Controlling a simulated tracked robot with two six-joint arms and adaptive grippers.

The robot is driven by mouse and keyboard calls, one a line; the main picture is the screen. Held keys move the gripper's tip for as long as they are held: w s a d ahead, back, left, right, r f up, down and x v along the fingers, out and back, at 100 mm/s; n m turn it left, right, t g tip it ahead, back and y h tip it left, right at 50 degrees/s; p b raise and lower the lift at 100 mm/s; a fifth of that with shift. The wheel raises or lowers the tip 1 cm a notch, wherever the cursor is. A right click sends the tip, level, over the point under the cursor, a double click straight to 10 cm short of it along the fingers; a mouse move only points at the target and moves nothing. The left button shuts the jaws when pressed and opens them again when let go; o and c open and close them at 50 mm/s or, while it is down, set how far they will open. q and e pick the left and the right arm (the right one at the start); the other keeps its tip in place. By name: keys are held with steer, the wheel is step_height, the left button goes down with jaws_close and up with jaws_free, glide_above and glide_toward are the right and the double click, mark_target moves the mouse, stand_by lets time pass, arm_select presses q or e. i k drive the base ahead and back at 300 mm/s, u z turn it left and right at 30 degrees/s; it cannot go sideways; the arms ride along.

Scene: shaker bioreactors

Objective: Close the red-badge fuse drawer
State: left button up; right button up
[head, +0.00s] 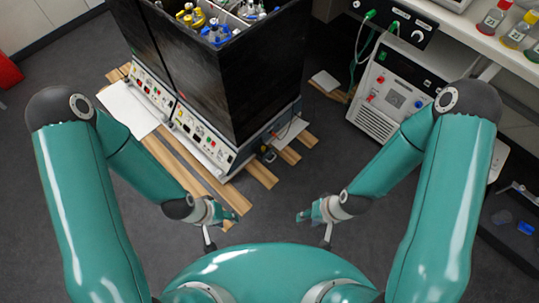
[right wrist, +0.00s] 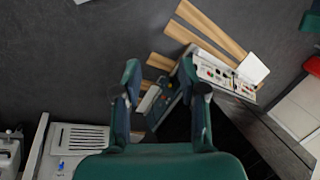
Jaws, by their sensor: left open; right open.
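The dark shaker cabinet (head: 215,65) stands on wooden slats at the upper middle of the head view. Its white front panels carry red, green and yellow controls. Its short right side has small fittings (head: 268,153) low down, with a thin red mark above them. These fittings (right wrist: 163,97) also show between my fingers in the right wrist view, some way off. They are too small to tell which is the red-badge fuse drawer or how far it stands out. My left gripper (head: 224,225) and right gripper (head: 313,225) are open, empty and apart from the cabinet.
A white bench unit (head: 390,100) with red connectors and green cables stands at the right. Bottles with red and yellow caps (head: 494,18) stand on the shelf above. Wooden slats (head: 185,170) stick out from under the cabinet. The grey floor (head: 270,215) between my grippers and the cabinet is clear.

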mark_target(257, 150)
steer(key=z, duration=0.5)
steer(key=k, duration=1.1)
steer(key=u, duration=0.15)
steer(key=i, duration=1)
steer(key=u, duration=0.75)
steer(key=i, duration=0.4)
steer(key=z, duration=0.15)
